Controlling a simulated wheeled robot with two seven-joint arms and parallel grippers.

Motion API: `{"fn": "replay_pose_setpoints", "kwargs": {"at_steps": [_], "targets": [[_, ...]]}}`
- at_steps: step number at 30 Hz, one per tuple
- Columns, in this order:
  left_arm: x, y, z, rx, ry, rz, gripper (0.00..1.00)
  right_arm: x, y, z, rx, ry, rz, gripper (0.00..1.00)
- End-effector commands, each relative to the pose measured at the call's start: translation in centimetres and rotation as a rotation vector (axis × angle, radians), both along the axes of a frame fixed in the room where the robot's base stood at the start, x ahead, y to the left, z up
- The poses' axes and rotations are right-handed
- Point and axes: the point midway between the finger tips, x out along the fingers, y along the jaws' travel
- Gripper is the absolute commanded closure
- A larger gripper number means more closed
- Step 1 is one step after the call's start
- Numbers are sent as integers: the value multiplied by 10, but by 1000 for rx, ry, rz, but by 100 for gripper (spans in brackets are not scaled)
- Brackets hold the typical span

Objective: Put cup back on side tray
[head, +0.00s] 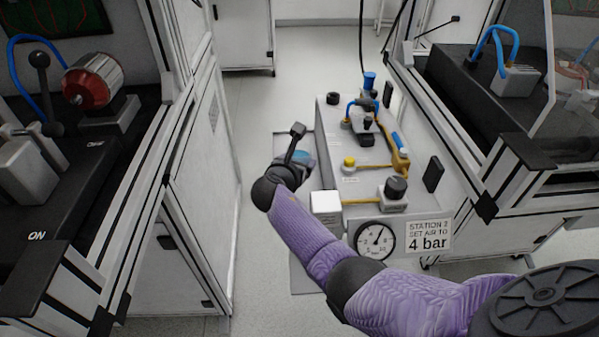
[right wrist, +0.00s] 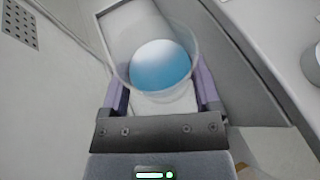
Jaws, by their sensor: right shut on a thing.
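A clear cup (right wrist: 122,72) with blue and white showing inside is between the two fingers of my right gripper (right wrist: 160,88) in the right wrist view. The fingers are shut on its sides. In the head view my right gripper (head: 297,157) is left of the grey station box, and a bit of the blue of the cup (head: 306,157) shows beside it. A flat grey surface with a dark edge, perhaps the side tray (right wrist: 112,14), lies under and beyond the cup. I cannot tell whether the cup touches it. My left gripper is out of view.
The station box (head: 335,130) carries valves, blue and yellow fittings, a pressure gauge (head: 375,239) and a "4 bar" sign (head: 429,236). A white-framed bench (head: 190,190) stands at the left, another at the right. The floor (head: 300,60) behind is clear.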

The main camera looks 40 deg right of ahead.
Motion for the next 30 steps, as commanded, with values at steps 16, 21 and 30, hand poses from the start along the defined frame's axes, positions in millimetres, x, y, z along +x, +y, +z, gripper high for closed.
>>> {"fn": "replay_pose_setpoints", "kwargs": {"at_steps": [16,21,30], "targets": [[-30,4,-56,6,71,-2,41,0,1,-87,1,2,3,85],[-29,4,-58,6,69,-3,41,0,0,-91,0,3,2,85],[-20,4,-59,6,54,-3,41,0,0,-89,1,2,2,0]]}}
